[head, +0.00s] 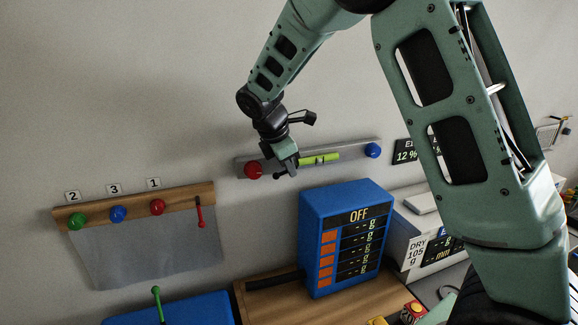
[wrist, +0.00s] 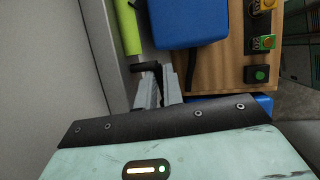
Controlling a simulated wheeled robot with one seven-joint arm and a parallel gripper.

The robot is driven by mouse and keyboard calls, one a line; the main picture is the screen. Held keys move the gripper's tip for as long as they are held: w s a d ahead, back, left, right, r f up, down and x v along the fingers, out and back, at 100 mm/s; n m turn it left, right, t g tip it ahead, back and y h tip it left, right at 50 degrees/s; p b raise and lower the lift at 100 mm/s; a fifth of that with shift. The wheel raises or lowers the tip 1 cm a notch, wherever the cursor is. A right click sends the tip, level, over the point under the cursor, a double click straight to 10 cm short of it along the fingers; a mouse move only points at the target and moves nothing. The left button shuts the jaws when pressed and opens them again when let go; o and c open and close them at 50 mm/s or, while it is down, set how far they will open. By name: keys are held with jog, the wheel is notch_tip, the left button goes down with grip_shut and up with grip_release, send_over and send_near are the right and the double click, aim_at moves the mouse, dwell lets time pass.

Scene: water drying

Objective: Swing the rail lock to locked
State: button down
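A grey rail (head: 340,153) is on the wall, with a red ball (head: 253,170) at its left end and a blue ball (head: 373,150) at its right. A lime green bar (head: 320,158) lies along it and also shows in the wrist view (wrist: 129,28). A small black piece (wrist: 146,67) is at the bar's near end. My gripper (head: 288,170) is at that end, close to the red ball. In the wrist view its fingertips (wrist: 160,72) are close together at the black piece; I cannot tell whether they grip it. A red lever (head: 200,212) hangs from the wooden rail's right end.
The wooden rail (head: 185,198) holds green, blue and red balls under number tags, with a grey cloth below. A green lever (head: 157,300) rises at the bottom left.

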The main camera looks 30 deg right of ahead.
jog(key=shift+s+d+r+y+p, duration=0.15)
jog(key=shift+r+y+p, duration=0.1)
jog(key=shift+y+p, duration=0.4)
jog(key=shift+t+y+p, duration=0.3)
jog(key=shift+y+p, duration=0.25)
jog(key=shift+y, duration=0.3)
jog(key=c, duration=1.5)
grip_release()
jog(key=b+v, duration=0.3)
jog(key=v, duration=1.4)
jog(key=shift+r+b, duration=0.25)
jog(key=shift+b, duration=0.15)
